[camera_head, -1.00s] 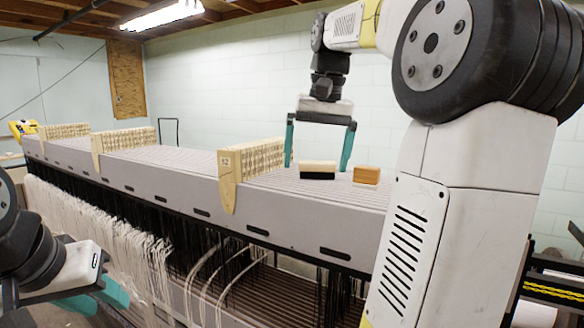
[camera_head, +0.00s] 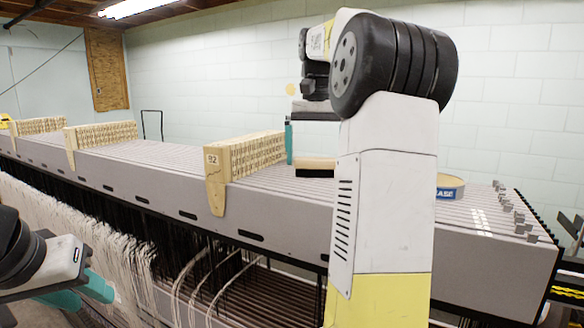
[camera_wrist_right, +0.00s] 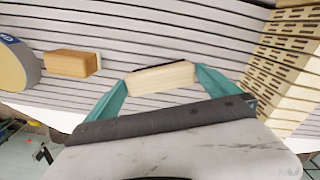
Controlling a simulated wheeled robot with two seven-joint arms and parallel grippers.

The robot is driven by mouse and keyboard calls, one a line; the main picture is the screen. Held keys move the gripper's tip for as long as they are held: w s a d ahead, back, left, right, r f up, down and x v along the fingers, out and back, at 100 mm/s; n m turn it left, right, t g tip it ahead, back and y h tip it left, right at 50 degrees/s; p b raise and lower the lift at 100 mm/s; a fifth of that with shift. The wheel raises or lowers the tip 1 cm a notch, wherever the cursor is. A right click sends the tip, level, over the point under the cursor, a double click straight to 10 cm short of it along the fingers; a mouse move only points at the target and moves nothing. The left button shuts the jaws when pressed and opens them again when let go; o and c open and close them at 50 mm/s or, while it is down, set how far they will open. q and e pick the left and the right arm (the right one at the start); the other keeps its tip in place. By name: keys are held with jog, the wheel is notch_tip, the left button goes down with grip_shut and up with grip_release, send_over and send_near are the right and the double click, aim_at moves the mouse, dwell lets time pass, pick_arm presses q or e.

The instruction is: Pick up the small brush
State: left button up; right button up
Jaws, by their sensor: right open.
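A brush with a pale side and a dark side (camera_head: 316,167) lies on the slatted loom top. In the right wrist view this brush (camera_wrist_right: 162,78) lies between the teal fingers of my open right gripper (camera_wrist_right: 160,80), which is not closed on it; contact is unclear. A smaller orange-brown wooden block with a white edge (camera_wrist_right: 72,63), which looks like a small brush, lies left of the gripper there. My right arm hides it in the head view. My left gripper (camera_head: 84,293) is low at the left, by the hanging threads; its opening is unclear.
A tape roll with a blue label (camera_head: 450,186) lies right of my right arm and beside the small block in the wrist view (camera_wrist_right: 15,65). A wooden heddle block marked 82 (camera_head: 245,157) stands left of the brushes. White threads (camera_head: 95,225) hang in front.

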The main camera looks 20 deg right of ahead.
jog(key=shift+f, duration=0.85)
jog(key=shift+c, duration=0.4)
jog(key=c, duration=1.2)
jog(key=shift+r, duration=0.75)
jog(key=shift+s+a+r, duration=0.1)
jog(key=shift+s+r, duration=0.1)
jog(key=shift+r, duration=0.35)
jog(key=shift+s+a+r, duration=0.1)
jog(key=shift+s+r, duration=0.1)
jog(key=shift+r, duration=0.35)
jog(key=s+a, duration=0.2)
jog(key=s, duration=0.2)
jog(key=s+a+r, duration=0.1)
jog(key=s+a, duration=0.1)
jog(key=s, duration=0.3)
jog(key=s+a, duration=0.2)
jog(key=s, duration=0.2)
jog(key=shift+s+a+r, duration=0.15)
jog(key=shift+s+a, duration=0.1)
jog(key=shift+s, duration=0.15)
